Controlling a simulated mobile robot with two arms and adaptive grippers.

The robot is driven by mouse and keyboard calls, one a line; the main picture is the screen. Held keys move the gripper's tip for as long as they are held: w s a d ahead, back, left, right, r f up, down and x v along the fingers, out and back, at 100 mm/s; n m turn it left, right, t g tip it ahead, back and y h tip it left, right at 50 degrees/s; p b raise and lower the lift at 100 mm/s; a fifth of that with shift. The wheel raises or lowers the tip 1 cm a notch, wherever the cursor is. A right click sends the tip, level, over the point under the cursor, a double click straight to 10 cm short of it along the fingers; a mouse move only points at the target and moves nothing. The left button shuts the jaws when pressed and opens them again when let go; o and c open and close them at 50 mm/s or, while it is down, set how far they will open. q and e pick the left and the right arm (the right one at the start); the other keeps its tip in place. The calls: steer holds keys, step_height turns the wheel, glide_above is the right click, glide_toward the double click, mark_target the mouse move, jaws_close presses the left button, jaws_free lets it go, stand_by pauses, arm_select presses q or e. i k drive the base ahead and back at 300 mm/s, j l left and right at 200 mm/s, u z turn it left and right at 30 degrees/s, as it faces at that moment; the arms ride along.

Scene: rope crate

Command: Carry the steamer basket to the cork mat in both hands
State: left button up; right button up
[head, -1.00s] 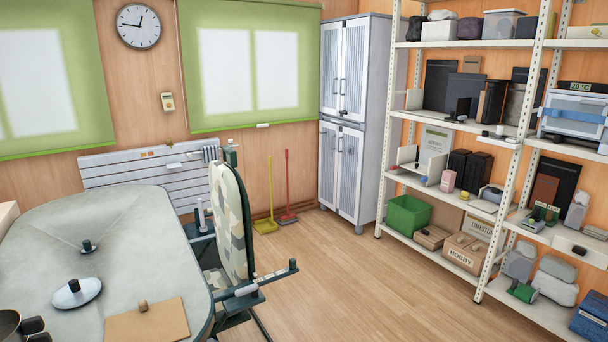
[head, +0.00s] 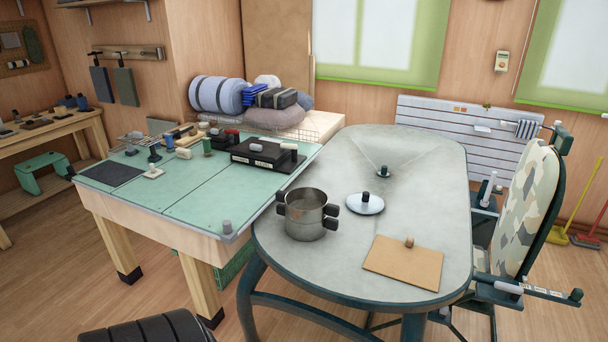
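A round metal pot-like vessel with dark side handles, which looks like the steamer basket (head: 305,222), stands upright on the left part of the grey oval table (head: 350,271). A flat tan rectangular mat with a small knob on it, which looks like the cork mat (head: 403,268), lies at the table's near right. The basket and mat are apart, with bare tabletop between them. Neither of my grippers shows in the head view.
A round lid with a dark knob (head: 365,203) lies between basket and mat, slightly farther back. A green-topped workbench (head: 190,185) with tools adjoins the table at left. A camouflage chair (head: 527,215) stands at the right.

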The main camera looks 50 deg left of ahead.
mark_target(395, 261)
steer(key=u, duration=1.7)
steer(key=i+j+z, duration=0.4)
steer(key=i+j, duration=0.45)
